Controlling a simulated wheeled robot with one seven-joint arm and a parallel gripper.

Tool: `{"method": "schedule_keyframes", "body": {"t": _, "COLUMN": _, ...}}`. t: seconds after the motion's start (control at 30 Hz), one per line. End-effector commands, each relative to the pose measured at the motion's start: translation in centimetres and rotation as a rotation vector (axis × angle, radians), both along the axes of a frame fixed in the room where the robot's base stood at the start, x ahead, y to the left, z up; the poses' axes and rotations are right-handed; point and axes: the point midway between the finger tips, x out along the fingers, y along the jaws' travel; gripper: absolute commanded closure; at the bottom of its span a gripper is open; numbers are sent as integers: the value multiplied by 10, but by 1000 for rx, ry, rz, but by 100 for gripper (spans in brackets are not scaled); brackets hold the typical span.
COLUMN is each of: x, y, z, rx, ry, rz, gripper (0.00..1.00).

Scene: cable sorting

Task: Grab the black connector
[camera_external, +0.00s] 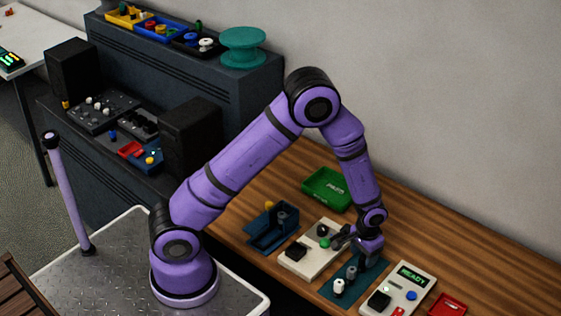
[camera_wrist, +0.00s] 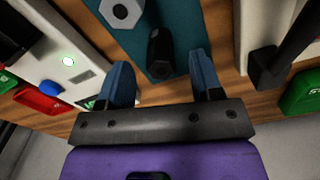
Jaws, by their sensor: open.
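The black connector (camera_wrist: 160,55) stands on a teal mat (camera_wrist: 182,14) in the wrist view. My gripper (camera_wrist: 158,66) is open and empty. Its two blue fingers lie to either side of the black connector in the picture, with gaps on both sides. In the external view my gripper (camera_external: 365,262) is low over the back end of the teal mat (camera_external: 372,277), where it largely hides the black connector. A white connector (camera_external: 338,288) stands at the mat's front.
A READY device (camera_external: 411,276) with buttons stands to the right of the mat, and a pale switch board (camera_external: 312,265) to the left. A green tray (camera_external: 326,190) is behind, a blue holder (camera_external: 270,230) farther left, a red tray (camera_external: 447,305) at right. Bare wood lies behind.

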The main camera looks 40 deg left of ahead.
Motion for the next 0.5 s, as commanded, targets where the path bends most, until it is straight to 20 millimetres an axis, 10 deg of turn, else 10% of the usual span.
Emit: {"method": "schedule_keyframes", "body": {"t": 0.5, "x": 1, "y": -1, "z": -40, "rx": -2, "ry": 1, "rz": 0, "gripper": 40}}
